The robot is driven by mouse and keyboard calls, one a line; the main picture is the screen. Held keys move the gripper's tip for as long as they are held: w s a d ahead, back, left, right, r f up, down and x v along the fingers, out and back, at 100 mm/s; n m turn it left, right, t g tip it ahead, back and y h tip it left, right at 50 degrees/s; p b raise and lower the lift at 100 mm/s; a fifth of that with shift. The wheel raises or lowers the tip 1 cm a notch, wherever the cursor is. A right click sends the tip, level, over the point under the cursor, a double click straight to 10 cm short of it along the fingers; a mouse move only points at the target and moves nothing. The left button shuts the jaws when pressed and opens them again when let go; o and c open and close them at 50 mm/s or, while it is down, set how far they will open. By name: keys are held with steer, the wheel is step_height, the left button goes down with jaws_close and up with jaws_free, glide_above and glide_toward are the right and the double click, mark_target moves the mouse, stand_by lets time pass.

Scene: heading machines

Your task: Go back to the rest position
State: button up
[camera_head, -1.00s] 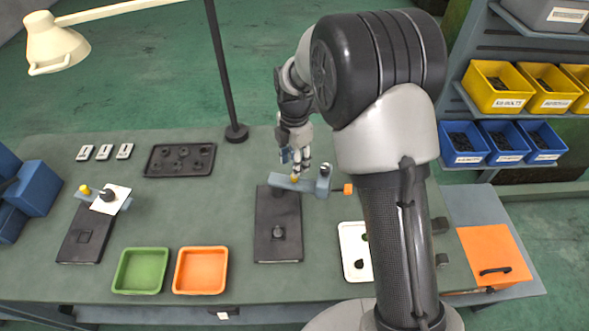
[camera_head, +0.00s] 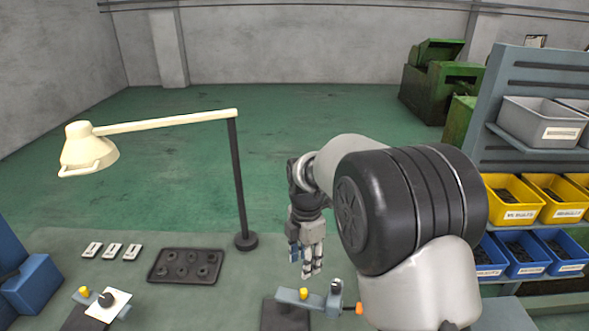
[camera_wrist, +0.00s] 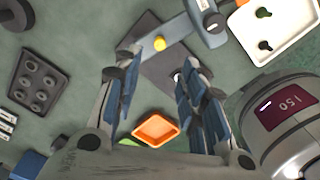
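My gripper (camera_head: 308,272) hangs above the workbench, over a grey-blue fixture arm (camera_head: 322,303) with a yellow knob (camera_head: 304,293). In the wrist view my gripper (camera_wrist: 158,85) has its two padded fingers spread apart with nothing between them. The yellow knob (camera_wrist: 159,43) and the fixture arm (camera_wrist: 185,28) lie below and beyond the fingertips, on a dark base plate (camera_wrist: 150,24). My arm crosses the right half of the head view and hides part of the bench.
A lamp (camera_head: 90,150) on a black post (camera_head: 238,185) stands left of my gripper. A dark tray with round recesses (camera_head: 186,265) lies on the bench. The wrist view shows an orange tray (camera_wrist: 156,128) and a white tray (camera_wrist: 282,35). Shelves with bins (camera_head: 513,200) stand at right.

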steer(key=s+d+r+m+t+b, duration=0.25)
steer(key=s+d+r+m, duration=0.35)
steer(key=s+r+m, duration=0.6)
steer(key=s+d+f+m+t+b, duration=0.1)
steer(key=s+d+f+m+b, duration=0.1)
steer(key=s+m, duration=0.3)
steer(key=s+d+f+m+t+b, duration=0.1)
steer(key=s+m, duration=0.5)
steer(key=s, duration=0.6)
steer(key=shift+s+d+f+m+b, duration=0.35)
steer(key=shift+f+b, duration=0.2)
steer(key=shift+f, duration=0.3)
